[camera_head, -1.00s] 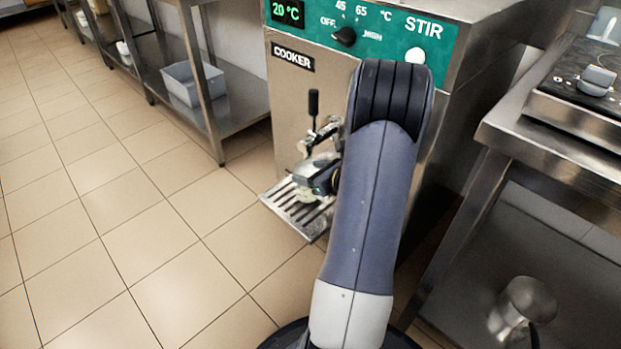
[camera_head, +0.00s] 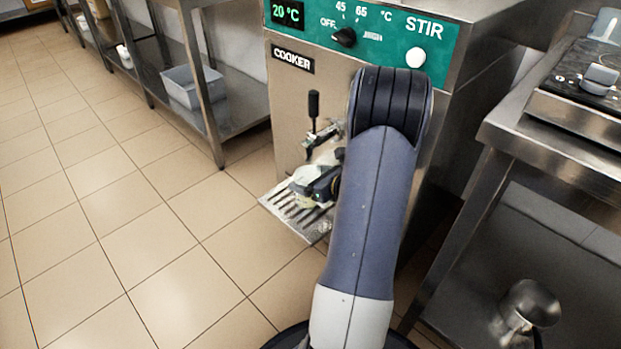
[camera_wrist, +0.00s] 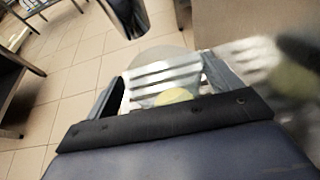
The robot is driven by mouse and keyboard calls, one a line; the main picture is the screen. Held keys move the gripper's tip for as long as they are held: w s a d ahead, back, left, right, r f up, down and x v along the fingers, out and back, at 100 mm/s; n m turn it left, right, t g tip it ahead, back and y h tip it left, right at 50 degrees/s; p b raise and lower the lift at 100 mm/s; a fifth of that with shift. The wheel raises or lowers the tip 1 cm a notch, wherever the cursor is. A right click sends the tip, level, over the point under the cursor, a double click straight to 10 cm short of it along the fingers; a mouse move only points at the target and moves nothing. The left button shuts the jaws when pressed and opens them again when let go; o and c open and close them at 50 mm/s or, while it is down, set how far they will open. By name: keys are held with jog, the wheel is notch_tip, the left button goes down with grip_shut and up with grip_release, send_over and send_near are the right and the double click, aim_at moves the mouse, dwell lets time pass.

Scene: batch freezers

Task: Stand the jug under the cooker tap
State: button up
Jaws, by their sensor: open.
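The jug (camera_head: 303,174) is a pale, see-through vessel over the drip tray (camera_head: 280,197) of the cooker (camera_head: 290,90). In the wrist view the jug (camera_wrist: 160,55) shows as a clear round shape with something yellowish low in it, between the two fingers. My gripper (camera_head: 313,186) is open around or close against the jug; contact cannot be told. It also shows in the wrist view (camera_wrist: 166,86). The cooker tap (camera_head: 322,135) has a black upright lever (camera_head: 313,103) and is just above the jug. Whether the jug's base rests on the slats is hidden.
A steel table (camera_head: 500,130) with a hob stands right of the cooker, with a metal pan (camera_head: 530,303) on its lower shelf. A steel rack (camera_head: 235,100) holding a grey bin (camera_head: 193,85) stands left. The tiled floor at left is clear.

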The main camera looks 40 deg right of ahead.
jog(key=shift+r, duration=0.25)
jog(key=p+v, duration=0.3)
jog(key=v, duration=0.9)
jog(key=shift+p, duration=0.35)
